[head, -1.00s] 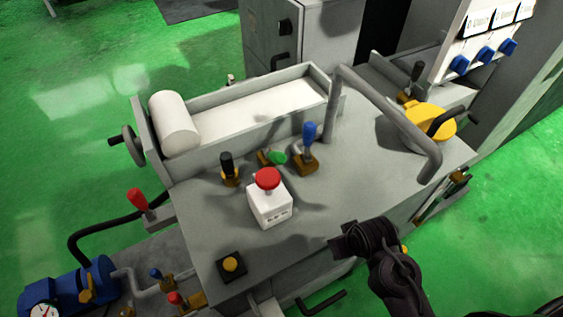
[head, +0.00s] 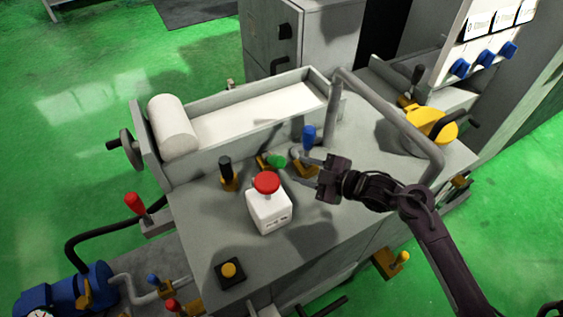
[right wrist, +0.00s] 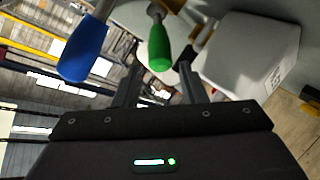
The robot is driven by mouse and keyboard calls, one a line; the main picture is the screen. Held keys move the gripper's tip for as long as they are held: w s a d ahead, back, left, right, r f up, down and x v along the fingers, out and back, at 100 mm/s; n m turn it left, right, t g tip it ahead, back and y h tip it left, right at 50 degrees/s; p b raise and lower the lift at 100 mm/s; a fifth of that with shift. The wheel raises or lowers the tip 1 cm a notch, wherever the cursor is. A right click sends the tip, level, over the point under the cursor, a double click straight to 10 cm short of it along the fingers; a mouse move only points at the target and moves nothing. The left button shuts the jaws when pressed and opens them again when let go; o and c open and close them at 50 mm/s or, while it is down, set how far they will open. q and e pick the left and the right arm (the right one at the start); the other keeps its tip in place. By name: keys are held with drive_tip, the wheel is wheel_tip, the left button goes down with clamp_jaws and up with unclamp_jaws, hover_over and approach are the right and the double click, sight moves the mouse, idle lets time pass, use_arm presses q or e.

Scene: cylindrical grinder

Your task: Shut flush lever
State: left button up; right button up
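Several coloured levers stand on the grey machine top, and no label shows which is the flush lever. A green-handled lever (head: 277,161) lies low on a brass base near the middle; a blue-handled lever (head: 309,137) stands upright to its right. My right gripper (head: 302,169) is open and empty, its fingers pointing left toward the green handle. In the right wrist view the green handle (right wrist: 159,47) hangs between the finger lines, beyond the tips, with no clear contact. The blue handle (right wrist: 84,48) is left of both fingers. My left gripper is not in view.
A white box (head: 268,212) with a red mushroom button stands close to the gripper. A black-handled lever (head: 226,168) is further left. A grey bent pipe (head: 390,115) rises behind my right wrist.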

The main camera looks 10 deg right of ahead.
sight(281, 162)
drive_tip(key=b+x, duration=0.4)
drive_tip(key=x, duration=0.2)
drive_tip(key=shift+w+a+f+b, duration=0.1)
drive_tip(key=shift+w+a+b, duration=0.15)
drive_tip(key=shift+a+b, duration=0.1)
drive_tip(key=shift+w+a, duration=0.3)
drive_tip(key=shift+a, duration=0.05)
clamp_jaws()
